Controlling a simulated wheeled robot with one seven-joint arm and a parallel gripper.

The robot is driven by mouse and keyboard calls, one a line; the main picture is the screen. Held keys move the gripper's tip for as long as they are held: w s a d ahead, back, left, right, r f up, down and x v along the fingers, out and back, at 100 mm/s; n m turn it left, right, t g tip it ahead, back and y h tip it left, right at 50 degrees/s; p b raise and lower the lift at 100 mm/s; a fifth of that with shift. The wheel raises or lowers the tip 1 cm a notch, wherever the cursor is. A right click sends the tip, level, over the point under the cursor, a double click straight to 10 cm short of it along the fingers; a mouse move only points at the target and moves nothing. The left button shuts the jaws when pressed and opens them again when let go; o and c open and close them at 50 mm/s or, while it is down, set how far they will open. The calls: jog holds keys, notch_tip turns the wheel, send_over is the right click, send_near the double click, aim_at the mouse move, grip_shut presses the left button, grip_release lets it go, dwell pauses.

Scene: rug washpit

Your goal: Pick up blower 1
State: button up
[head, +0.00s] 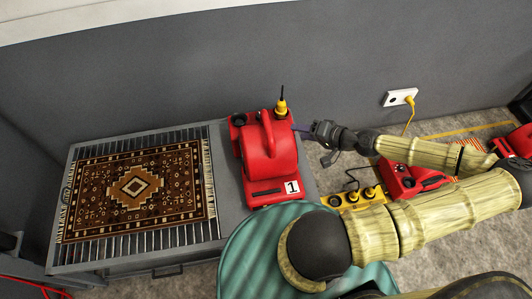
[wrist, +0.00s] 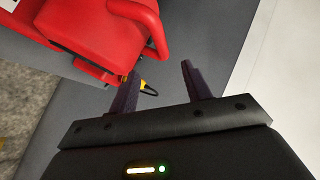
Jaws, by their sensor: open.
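Blower 1 (head: 268,157) is a red machine with a raised handle and a white label reading 1. It stands upright on the right end of the grey bench, with a yellow plug and short black cord at its back. In the wrist view, the blower (wrist: 88,30) fills the upper left, its handle arching toward the fingers. My gripper (head: 306,128) is just right of the blower in the head view. In the wrist view my gripper (wrist: 159,72) has its two dark fingers spread and nothing between them; the yellow plug shows behind the left finger.
A patterned rug (head: 137,187) lies on the slatted left part of the bench (head: 232,225). A green ribbed drum (head: 262,255) stands in front. A yellow power strip (head: 357,200) and another red blower (head: 402,182) are on the floor at right. A wall outlet (head: 399,97) holds a yellow plug.

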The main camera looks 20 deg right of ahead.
jog(key=shift+w+d+r+t+h, duration=0.1)
jog(key=shift+d+r+t+h, duration=0.15)
jog(key=shift+d, duration=0.25)
jog(key=shift+d+r+t+h, duration=0.1)
jog(key=shift+d+t, duration=0.25)
jog(key=shift+d, duration=0.1)
send_near(268, 118)
jog(key=x, duration=0.5)
jog(key=shift+w+d+f, duration=0.15)
jog(key=shift+d+f, duration=0.05)
jog(key=shift+d, duration=0.05)
jog(key=shift+x, duration=2.6)
jog(key=shift+a, duration=0.15)
grip_shut()
